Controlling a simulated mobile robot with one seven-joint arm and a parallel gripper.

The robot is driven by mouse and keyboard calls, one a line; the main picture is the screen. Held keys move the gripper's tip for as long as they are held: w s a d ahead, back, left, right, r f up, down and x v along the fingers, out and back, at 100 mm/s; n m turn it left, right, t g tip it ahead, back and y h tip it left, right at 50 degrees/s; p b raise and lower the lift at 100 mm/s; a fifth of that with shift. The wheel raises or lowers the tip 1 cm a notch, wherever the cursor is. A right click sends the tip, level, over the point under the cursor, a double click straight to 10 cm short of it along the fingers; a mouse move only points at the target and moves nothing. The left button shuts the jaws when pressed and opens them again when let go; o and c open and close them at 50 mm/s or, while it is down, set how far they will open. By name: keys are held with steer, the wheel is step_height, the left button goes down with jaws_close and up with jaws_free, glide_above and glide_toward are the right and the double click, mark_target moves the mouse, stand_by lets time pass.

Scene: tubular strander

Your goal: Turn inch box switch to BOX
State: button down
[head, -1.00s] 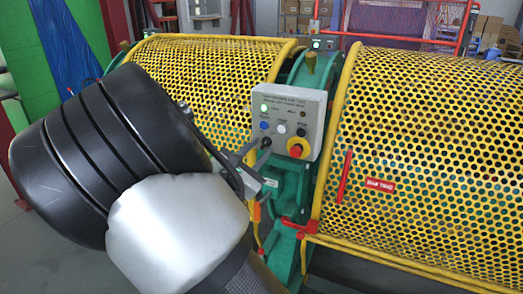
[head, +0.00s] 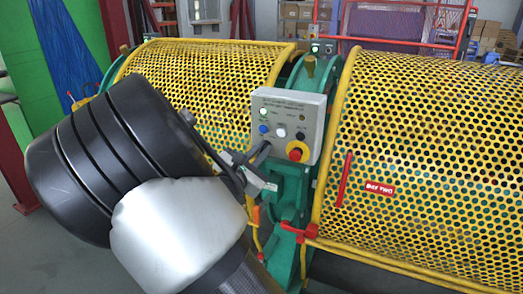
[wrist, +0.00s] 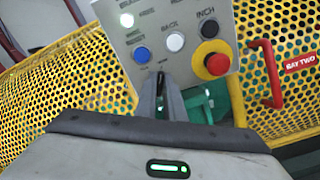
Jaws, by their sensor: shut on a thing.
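The grey control box (head: 313,107) carries a green lamp, blue, white and black buttons and a red emergency stop on a yellow collar. My gripper (head: 262,152) reaches its lower left part from the left. In the wrist view my gripper (wrist: 161,92) has its two dark fingers close together at the panel's lower edge, below the blue button and left of the red stop. The fingers are shut on the inch box switch, which they hide almost wholly. Its pointing direction and its BOX mark cannot be read.
The emergency stop (wrist: 217,64) is close to the right of my fingers, and the blue button (wrist: 142,54) is just above left. Yellow perforated guards (head: 420,160) flank the box. A red handle (head: 345,178) is on the right guard.

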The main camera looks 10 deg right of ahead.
steer(key=shift+r, duration=0.15)
steer(key=shift+w+a+n+p, duration=0.1)
steer(key=shift+a+n+p, duration=0.1)
steer(key=shift+n+p, duration=3.25)
steer(key=shift+w+a+n+p, duration=0.15)
steer(key=shift+n+p, duration=2.3)
steer(key=shift+p, duration=2)
steer(key=shift+f, duration=0.25)
steer(key=c, duration=1.9)
jaws_free()
steer(key=shift+o, duration=0.2)
steer(key=shift+s+a, duration=0.1)
steer(key=v, duration=1.7)
